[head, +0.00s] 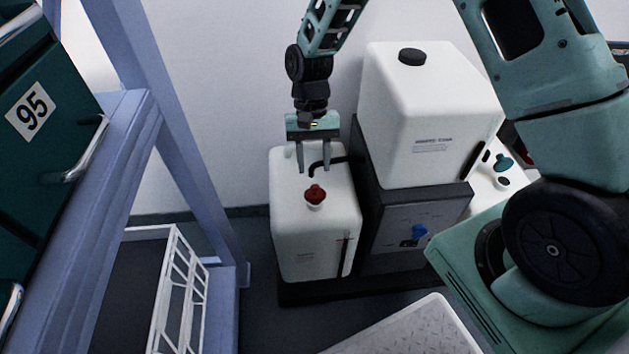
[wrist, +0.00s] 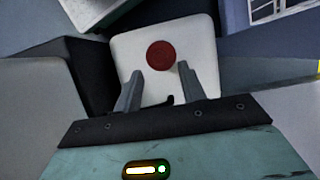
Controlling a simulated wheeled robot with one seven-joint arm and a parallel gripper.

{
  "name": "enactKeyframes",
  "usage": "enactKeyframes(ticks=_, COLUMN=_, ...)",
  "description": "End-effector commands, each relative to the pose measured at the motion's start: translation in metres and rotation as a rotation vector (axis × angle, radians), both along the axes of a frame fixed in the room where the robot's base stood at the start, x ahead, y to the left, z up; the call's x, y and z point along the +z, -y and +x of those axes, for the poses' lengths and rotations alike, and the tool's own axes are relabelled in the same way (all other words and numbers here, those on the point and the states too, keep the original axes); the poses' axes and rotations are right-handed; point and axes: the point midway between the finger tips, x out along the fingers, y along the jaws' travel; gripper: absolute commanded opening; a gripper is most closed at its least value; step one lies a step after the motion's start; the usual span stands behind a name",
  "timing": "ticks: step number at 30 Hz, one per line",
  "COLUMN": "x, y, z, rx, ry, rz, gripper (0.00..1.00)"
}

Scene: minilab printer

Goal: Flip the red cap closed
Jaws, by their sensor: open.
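The red cap (head: 315,194) sits over a short white neck on top of the smaller white container (head: 292,235). In the wrist view the cap shows as a round red disc (wrist: 161,54) on the container's pale top (wrist: 200,42). I cannot tell from these views whether the cap is fully seated. My gripper (head: 313,168) points down above the container, behind the cap as the head view sees it. Its two fingers are apart with nothing between them. In the wrist view the fingertips (wrist: 160,71) lie just short of the disc.
A black bent tube (head: 325,165) runs from the small container's top toward a dark cabinet (head: 405,220) with a blue knob (head: 419,231). A larger white container (head: 425,115) with a black cap stands on that cabinet, right of my gripper. A blue-grey frame (head: 185,130) stands at left.

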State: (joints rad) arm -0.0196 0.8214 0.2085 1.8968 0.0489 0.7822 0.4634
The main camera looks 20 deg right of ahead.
Motion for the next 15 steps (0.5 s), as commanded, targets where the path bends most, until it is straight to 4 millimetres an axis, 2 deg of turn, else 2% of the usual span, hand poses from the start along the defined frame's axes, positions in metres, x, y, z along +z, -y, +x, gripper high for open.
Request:
enactKeyframes(ticks=1, x=-0.012, y=-0.001, z=-0.004, rx=0.000, ry=-0.003, rz=0.000, gripper=0.41)
enactKeyframes(ticks=6, x=-0.032, y=-0.004, z=-0.012, rx=0.000, ry=-0.001, rz=-0.001, gripper=0.41)
enactKeyframes(ticks=15, x=-0.042, y=-0.005, z=-0.017, rx=0.000, ry=0.001, rz=0.000, gripper=0.41)
